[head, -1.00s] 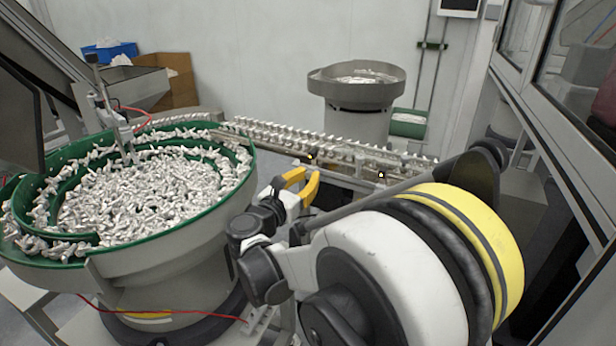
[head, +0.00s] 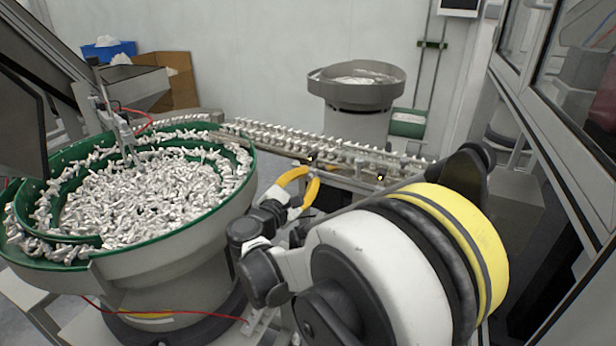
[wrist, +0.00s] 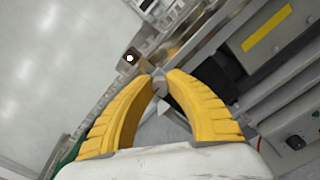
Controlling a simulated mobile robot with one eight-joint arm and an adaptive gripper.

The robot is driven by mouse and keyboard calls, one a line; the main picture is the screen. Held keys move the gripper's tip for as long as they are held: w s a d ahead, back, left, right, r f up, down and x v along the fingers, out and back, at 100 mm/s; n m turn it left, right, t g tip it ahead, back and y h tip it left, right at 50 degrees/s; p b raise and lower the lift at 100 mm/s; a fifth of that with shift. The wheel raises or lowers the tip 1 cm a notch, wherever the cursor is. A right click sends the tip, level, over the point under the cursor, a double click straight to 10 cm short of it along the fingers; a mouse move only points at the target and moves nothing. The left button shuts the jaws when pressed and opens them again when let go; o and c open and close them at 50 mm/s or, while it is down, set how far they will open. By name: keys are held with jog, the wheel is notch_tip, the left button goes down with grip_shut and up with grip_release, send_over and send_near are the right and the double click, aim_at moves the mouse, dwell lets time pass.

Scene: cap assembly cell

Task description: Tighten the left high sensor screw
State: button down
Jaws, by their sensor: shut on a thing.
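My gripper (head: 312,174), with yellow fingers, is at the near side of the linear rail, just below the left sensor (head: 312,157), a small dark block with a light spot. In the wrist view my fingertips (wrist: 160,79) are closed together on a small grey piece, the left high sensor screw (wrist: 159,86), which is mostly hidden between them. A dark sensor block with a bright white dot (wrist: 129,58) shows just up and left of the fingertips. A second sensor (head: 381,177) sits farther right along the rail.
The rail (head: 345,150) carries a row of white parts. A large green-rimmed bowl (head: 190,250) full of white parts stands left of my arm. A grey bowl feeder (head: 355,95) is behind the rail. A framed glass enclosure (head: 550,100) stands at the right.

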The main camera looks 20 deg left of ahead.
jog(key=m, duration=0.4)
jog(key=shift+m, duration=0.3)
jog(key=m+p, duration=0.1)
jog(key=m, duration=0.3)
jog(key=shift+m, duration=0.3)
jog(key=m, duration=0.4)
jog(key=shift+m, duration=2)
jog(key=c, duration=1.3)
grip_release()
